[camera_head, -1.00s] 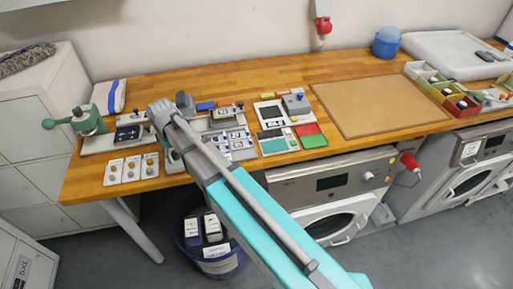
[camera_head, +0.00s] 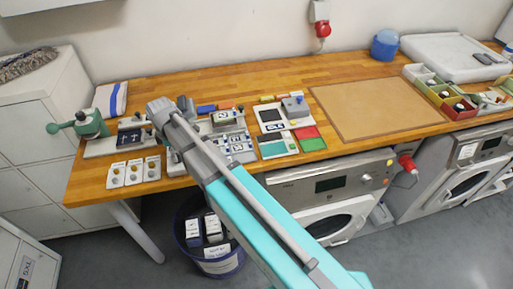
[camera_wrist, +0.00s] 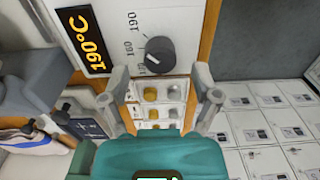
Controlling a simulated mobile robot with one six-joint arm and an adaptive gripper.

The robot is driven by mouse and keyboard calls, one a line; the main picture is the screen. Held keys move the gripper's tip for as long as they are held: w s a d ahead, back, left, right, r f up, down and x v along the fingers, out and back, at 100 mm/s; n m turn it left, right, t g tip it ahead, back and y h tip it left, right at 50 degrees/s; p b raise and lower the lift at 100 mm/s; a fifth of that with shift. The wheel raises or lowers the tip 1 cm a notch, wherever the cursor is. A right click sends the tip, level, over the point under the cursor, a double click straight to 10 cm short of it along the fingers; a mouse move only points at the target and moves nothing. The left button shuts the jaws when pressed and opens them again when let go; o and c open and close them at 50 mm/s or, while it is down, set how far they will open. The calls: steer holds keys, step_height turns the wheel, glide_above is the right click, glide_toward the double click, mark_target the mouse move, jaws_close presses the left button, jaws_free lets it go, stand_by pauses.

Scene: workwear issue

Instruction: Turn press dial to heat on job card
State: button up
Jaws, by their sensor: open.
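The press dial (camera_wrist: 160,54) is a dark round knob on a white panel in the wrist view. Printed numbers, including 190 and 160, curve around its left side. Its exact setting is too small to read. A black display (camera_wrist: 84,42) beside it reads 190°C in yellow. My gripper (camera_wrist: 161,84) is open and empty, its two fingers spread either side of the view just below the dial, apart from it. In the head view my arm's end hides the dial and my fingers. I cannot make out which sheet is the job card.
Small white plates with yellow and grey knobs (camera_head: 134,171) lie at the bench's front left edge. A green press-like tool (camera_head: 88,122) stands behind them. Cards and trays crowd the bench right of my arm. A tan mat (camera_head: 375,105) lies clear farther right.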

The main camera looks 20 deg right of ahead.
steer(key=shift+r+p, duration=5.35)
steer(key=shift+r, duration=0.3)
steer(key=s+d+f+m+b, duration=0.2)
steer(key=s+d+m, duration=0.2)
steer(key=d, duration=0.4)
steer(key=s+d+f+m+b, duration=0.2)
steer(key=s+d+m, duration=0.2)
steer(key=d+m, duration=0.3)
steer(key=s+d+f+m+b, duration=0.2)
steer(key=s+d+m, duration=0.2)
steer(key=d, duration=0.7)
steer(key=shift+d+f+m, duration=0.2)
steer(key=shift+d+m, duration=0.05)
steer(key=shift+m, duration=0.95)
steer(key=shift+s+d, duration=0.2)
